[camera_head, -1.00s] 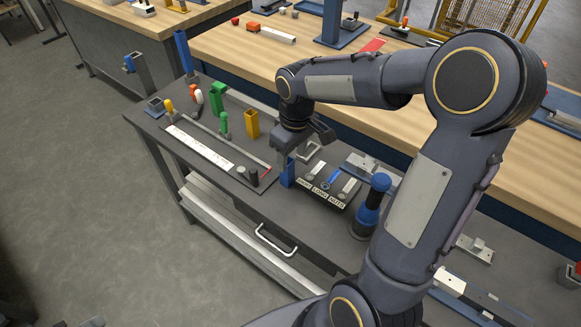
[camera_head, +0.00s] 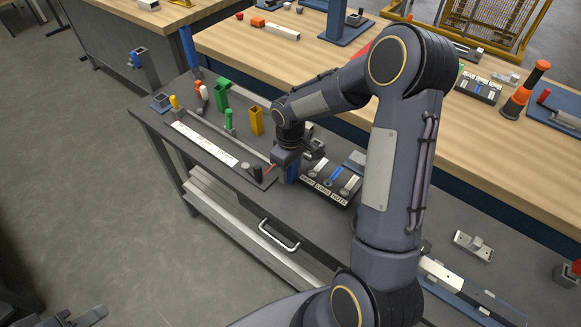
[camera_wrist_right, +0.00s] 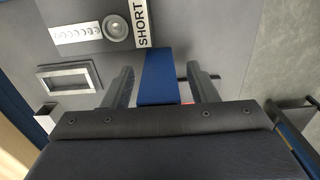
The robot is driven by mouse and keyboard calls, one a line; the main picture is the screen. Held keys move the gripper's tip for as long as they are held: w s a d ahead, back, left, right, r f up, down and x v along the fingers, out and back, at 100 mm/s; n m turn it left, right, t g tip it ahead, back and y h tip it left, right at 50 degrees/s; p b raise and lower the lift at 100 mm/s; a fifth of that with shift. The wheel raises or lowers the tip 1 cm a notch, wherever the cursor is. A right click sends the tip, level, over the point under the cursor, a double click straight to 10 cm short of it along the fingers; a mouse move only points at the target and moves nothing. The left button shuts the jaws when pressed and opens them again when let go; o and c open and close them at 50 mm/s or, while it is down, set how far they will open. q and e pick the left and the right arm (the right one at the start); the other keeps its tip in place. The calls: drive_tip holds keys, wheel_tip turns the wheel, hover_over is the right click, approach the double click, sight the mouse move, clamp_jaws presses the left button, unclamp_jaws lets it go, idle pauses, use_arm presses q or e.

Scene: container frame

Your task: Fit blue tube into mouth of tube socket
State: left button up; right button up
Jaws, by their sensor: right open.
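The blue tube (camera_head: 291,173) stands upright on the dark bench, left of the label board. In the right wrist view the blue tube (camera_wrist_right: 158,76) lies between the two fingers. My right gripper (camera_head: 290,163) is open and low around its upper part. In the right wrist view my right gripper (camera_wrist_right: 160,85) shows a gap beside each finger. A grey rectangular frame with an opening, which looks like the tube socket (camera_wrist_right: 68,69), sits to the left there; the gripper mostly hides it in the head view. What seems to be my left gripper (camera_head: 85,316) shows at the bottom left edge, jaws unclear.
A long white strip (camera_head: 205,143) and small dark cylinders (camera_head: 258,172) lie to the left. A wooden bench (camera_head: 330,65) runs behind.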

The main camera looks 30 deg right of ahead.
clamp_jaws()
drive_tip(key=shift+r, duration=0.1)
